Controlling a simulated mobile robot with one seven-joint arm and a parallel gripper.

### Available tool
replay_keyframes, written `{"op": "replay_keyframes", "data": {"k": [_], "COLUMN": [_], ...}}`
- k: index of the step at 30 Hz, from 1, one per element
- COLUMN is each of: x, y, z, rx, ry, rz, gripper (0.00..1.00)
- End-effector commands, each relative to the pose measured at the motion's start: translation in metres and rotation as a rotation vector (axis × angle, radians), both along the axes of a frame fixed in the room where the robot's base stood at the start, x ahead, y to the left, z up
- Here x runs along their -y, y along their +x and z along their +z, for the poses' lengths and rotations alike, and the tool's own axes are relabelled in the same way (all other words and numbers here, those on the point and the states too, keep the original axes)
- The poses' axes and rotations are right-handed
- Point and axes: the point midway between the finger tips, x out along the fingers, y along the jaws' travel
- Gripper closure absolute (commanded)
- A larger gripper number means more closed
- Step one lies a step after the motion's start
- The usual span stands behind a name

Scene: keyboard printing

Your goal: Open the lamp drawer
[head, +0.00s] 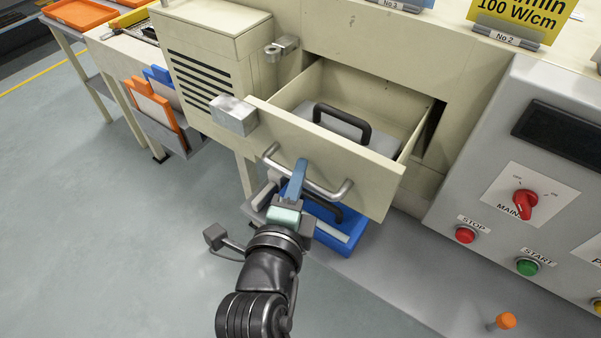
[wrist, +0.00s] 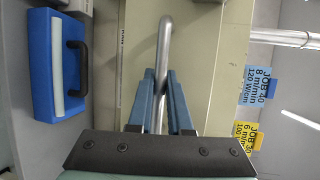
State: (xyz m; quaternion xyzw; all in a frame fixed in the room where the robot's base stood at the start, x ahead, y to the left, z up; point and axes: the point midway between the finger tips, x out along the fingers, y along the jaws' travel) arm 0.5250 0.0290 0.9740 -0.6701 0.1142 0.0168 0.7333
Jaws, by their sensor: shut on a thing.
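The lamp drawer (head: 330,156) is a cream drawer pulled well out of the cream machine housing. Its inside is in view and holds a grey block with a black handle (head: 342,122). A bent metal bar handle (head: 332,190) runs across its front. My gripper (head: 299,172) is at the left part of this bar, with blue fingers shut on it. In the wrist view the metal bar (wrist: 164,45) passes between the two blue fingers (wrist: 160,92). The fingers cover a short part of the bar.
A blue block with a black handle (head: 325,213) sits below the drawer, partly hidden; it also shows in the wrist view (wrist: 45,60). A control panel (head: 535,200) with buttons is at the right. A metal latch block (head: 234,115) is at the drawer's left edge. Open floor (head: 120,240) lies left.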

Motion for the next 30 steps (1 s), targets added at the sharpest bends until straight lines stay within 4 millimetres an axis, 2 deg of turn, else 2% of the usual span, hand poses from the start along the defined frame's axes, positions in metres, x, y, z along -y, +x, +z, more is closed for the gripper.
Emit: {"op": "replay_keyframes", "data": {"k": [3, 4, 9, 20, 23, 30], "x": [0.0, 0.0, 0.0, -0.001, -0.002, -0.008], "y": [0.0, 0.0, 0.0, -0.004, -0.014, -0.058], "z": [0.0, 0.0, 0.0, 0.0, 0.001, 0.008], "rx": [-0.001, -0.001, 0.0, 0.0, -0.001, -0.002], "ry": [0.0, 0.0, 0.0, 0.0, 0.001, 0.004], "rz": [0.0, 0.0, 0.0, 0.0, 0.001, 0.001], "gripper": [1.0, 0.81, 0.53, 0.53, 0.53, 0.53]}}
